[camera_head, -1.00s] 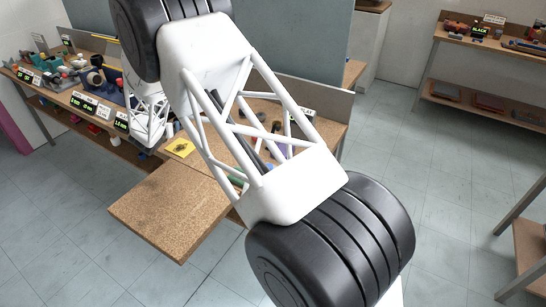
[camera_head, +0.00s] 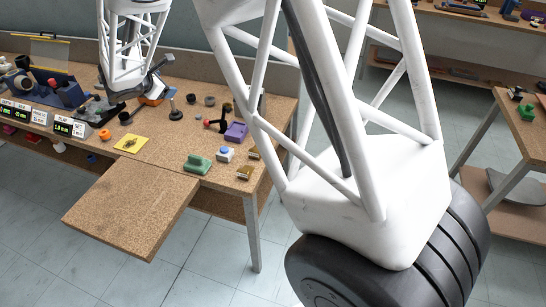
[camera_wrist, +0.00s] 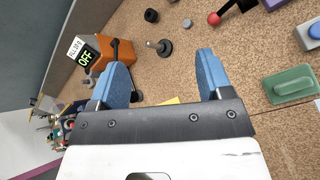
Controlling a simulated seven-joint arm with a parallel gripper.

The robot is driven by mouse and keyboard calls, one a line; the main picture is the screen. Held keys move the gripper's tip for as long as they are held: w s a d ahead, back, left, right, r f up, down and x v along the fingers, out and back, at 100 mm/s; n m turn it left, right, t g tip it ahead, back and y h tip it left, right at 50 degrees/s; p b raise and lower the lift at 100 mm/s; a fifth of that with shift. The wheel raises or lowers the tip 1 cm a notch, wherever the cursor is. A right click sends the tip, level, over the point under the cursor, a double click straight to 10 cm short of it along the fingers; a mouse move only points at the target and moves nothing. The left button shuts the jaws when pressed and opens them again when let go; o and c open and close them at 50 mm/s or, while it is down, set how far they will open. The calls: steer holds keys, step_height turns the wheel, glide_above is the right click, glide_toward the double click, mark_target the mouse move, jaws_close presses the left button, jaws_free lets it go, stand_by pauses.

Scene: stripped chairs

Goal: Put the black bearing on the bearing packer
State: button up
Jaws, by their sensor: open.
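My gripper (camera_wrist: 163,64) is open and empty, its two blue fingers spread above the bench. A black stand with an upright rod on a round base (camera_wrist: 162,47) shows between and beyond the fingertips; it may be the bearing packer, and it also shows in the head view (camera_head: 174,113). A small black ring (camera_wrist: 151,15), possibly the black bearing, lies beyond the stand in the wrist view. In the head view, a dark ring (camera_head: 190,99) sits near the stand. Another dark ring (camera_head: 125,118) lies near the bench's front. I cannot tell for certain which ring is the bearing.
An orange device with an OFF display (camera_wrist: 118,50) stands left of the fingers. A green block (camera_head: 198,164), a purple block (camera_head: 236,132), a red-knobbed lever (camera_head: 222,125) and a yellow sheet (camera_head: 131,144) lie on the bench. The front board (camera_head: 135,205) is bare.

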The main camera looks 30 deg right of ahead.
steer(key=s+d+r+m+g+y, duration=0.15)
steer(key=s+d+r+m, duration=0.45)
steer(key=s, duration=0.6)
steer(key=s+d+r+m+g, duration=0.25)
steer(key=s+d+m, duration=0.35)
steer(key=s, duration=0.6)
steer(key=s+d+f+m+g+y, duration=0.1)
steer(key=s+m+y, duration=0.4)
steer(key=s, duration=2.1)
steer(key=m+g, duration=0.1)
steer(key=m, duration=0.3)
steer(key=shift+s+d+f+y, duration=0.25)
steer(key=shift+s+d+y, duration=0.05)
steer(key=shift+s+y, duration=0.05)
